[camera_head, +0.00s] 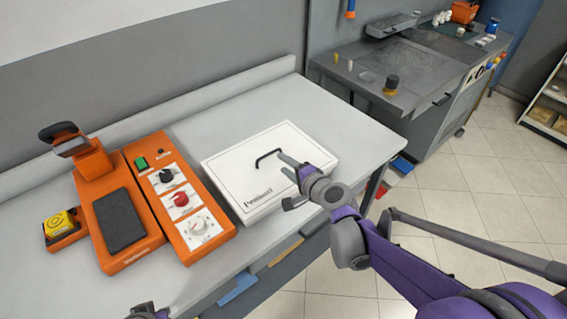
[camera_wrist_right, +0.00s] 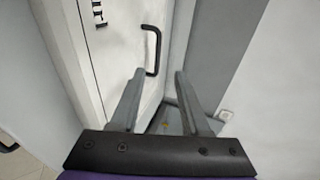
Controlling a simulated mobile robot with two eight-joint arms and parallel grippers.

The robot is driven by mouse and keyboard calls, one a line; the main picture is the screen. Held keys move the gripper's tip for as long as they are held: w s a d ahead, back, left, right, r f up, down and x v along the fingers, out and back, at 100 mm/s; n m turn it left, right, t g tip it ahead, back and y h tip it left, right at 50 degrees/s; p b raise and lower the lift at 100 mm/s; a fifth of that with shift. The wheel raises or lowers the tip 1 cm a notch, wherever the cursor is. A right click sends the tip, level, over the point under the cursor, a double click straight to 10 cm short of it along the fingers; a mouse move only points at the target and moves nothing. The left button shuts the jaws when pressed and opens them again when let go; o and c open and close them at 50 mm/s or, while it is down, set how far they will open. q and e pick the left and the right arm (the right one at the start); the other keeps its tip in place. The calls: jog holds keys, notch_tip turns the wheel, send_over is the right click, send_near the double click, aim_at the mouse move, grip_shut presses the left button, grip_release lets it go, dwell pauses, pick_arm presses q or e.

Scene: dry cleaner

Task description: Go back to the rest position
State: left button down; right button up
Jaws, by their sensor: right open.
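My right gripper (camera_head: 286,182) is open over the near right part of a white flat case (camera_head: 240,165) with a black handle (camera_head: 268,154). In the right wrist view the two fingers (camera_wrist_right: 159,76) stand apart with nothing held between them. The case (camera_wrist_right: 112,62) and its black handle (camera_wrist_right: 155,48) show just beyond the fingertips. The handle looks free of the fingers. A small part of my left gripper (camera_head: 147,312) shows at the bottom edge of the head view; its fingers are not clear.
The case lies on a grey counter (camera_head: 335,128). A grey workbench (camera_head: 420,75) stands at the back right. Tiled floor (camera_head: 485,180) is open at right.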

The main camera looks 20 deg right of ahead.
dwell(0.3)
jog(key=s+a+n, duration=0.1)
jog(key=s+a+n+g, duration=0.1)
jog(key=s+n, duration=0.1)
jog(key=shift+s+a+f+y, duration=0.2)
jog(key=shift+s+a+y, duration=0.1)
jog(key=shift+a, duration=0.1)
jog(key=s+f+n+g+h, duration=0.1)
jog(key=s+f+n+g, duration=0.1)
jog(key=s+n, duration=0.2)
jog(key=s+f+n+g+h, duration=0.1)
jog(key=s+n, duration=0.3)
jog(key=s, duration=0.6)
jog(key=s+f+n+g+h, duration=0.1)
jog(key=s+f+n+g, duration=0.2)
jog(key=s, duration=0.5)
jog(key=shift+d+f+n+g+h, duration=0.25)
jog(key=shift+d+n+g+h, duration=0.15)
jog(key=shift+n+g, duration=0.2)
